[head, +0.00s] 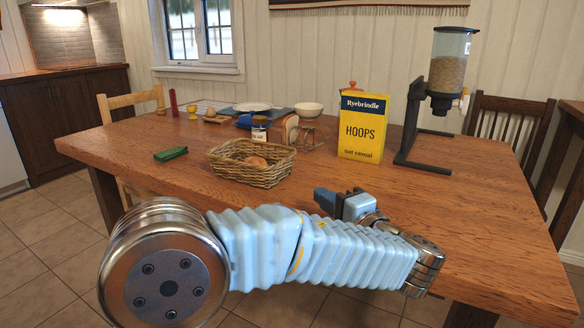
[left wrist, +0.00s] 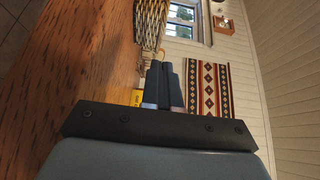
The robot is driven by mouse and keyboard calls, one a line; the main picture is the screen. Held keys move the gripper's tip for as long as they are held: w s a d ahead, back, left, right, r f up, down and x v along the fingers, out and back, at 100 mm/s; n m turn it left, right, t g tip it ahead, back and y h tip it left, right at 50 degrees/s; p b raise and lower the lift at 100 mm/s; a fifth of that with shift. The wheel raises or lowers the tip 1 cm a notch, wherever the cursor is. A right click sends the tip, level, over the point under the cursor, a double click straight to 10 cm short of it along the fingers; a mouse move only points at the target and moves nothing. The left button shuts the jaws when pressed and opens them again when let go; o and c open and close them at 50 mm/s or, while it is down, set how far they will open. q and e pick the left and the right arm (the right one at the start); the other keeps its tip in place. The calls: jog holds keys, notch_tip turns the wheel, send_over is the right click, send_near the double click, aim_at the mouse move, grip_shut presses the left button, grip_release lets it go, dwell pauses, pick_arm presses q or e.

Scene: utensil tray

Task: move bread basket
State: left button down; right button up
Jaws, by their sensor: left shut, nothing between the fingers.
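The bread basket (head: 248,176) is a wicker basket on the wooden table, left of the middle in the head view. My right gripper is not in view.
A yellow cereal box (head: 362,126) stands right of the basket, with a cereal dispenser (head: 446,72) behind it. A toast rack (head: 310,136) and a jar (head: 260,129) stand behind the basket. A green packet (head: 171,154) lies to its left. The table's right front (head: 470,210) is clear.

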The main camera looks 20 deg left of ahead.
pick_arm(q)
jog(key=shift+w, duration=0.35)
jog(key=shift+w+a, duration=0.25)
jog(key=p, duration=0.1)
send_near(275, 170)
jog(key=w, duration=0.2)
jog(key=w+a, duration=0.1)
jog(key=w, duration=0.1)
jog(key=shift+w+a+r, duration=0.15)
jog(key=shift+w+r, duration=0.05)
jog(key=shift+s+a, duration=0.1)
jog(key=shift+a, duration=0.5)
jog(key=shift+s+a, duration=0.15)
jog(key=shift+a, duration=0.5)
jog(key=shift+s+a, duration=0.1)
jog(key=shift+a, duration=0.6)
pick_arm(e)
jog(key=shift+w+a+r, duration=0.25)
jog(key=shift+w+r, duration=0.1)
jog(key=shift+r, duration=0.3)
pick_arm(q)
jog(key=shift+f, duration=0.1)
